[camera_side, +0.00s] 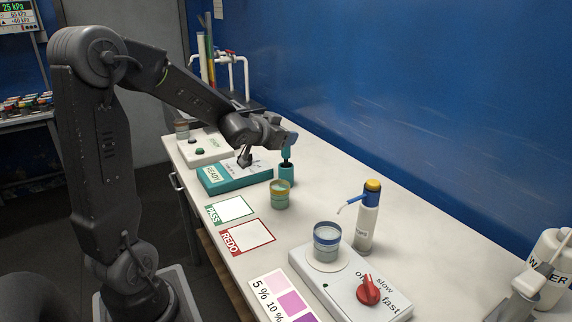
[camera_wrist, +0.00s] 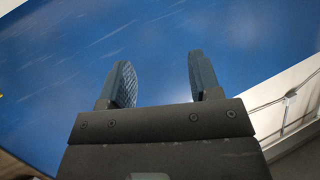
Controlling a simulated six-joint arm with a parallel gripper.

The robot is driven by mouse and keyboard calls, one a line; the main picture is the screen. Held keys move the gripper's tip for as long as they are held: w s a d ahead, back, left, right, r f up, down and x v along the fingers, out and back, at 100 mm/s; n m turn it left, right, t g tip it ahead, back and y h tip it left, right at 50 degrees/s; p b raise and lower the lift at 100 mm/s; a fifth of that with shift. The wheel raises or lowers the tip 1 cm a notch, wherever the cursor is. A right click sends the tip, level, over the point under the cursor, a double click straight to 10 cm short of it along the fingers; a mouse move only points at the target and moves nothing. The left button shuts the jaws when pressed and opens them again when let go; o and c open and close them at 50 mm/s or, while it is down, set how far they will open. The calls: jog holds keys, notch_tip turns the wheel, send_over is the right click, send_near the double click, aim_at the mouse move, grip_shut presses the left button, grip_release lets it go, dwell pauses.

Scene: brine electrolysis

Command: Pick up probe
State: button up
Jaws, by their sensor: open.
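The blue-grey shape there is too small to separate clearly into fingertips and probe top. In the wrist view my gripper (camera_wrist: 156,82) is open, its two fingers wide apart. Only blue wall shows between them, and the probe cannot be made out there.
The teal READY box (camera_side: 235,175) and a cup (camera_side: 280,194) stand close to the holder. PASS (camera_side: 230,210) and REDO (camera_side: 246,237) cards lie nearer. A pump bottle (camera_side: 368,218) and a stirrer with a red knob (camera_side: 369,290) stand further right. The blue wall (camera_side: 400,100) rises behind.

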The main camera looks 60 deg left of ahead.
jog(key=a+f+t+h, duration=0.1)
jog(key=a+f+t, duration=0.1)
jog(key=a+f, duration=0.4)
jog(key=m+t+h, duration=0.2)
jog(key=t+h, duration=0.1)
jog(key=h, duration=0.1)
send_near(286, 151)
jog(key=w+a+r, duration=0.1)
jog(key=w, duration=1.1)
jog(key=shift+w+a, duration=0.2)
jog(key=shift+w, duration=0.1)
jog(key=shift+r, duration=0.1)
jog(key=c, duration=1)
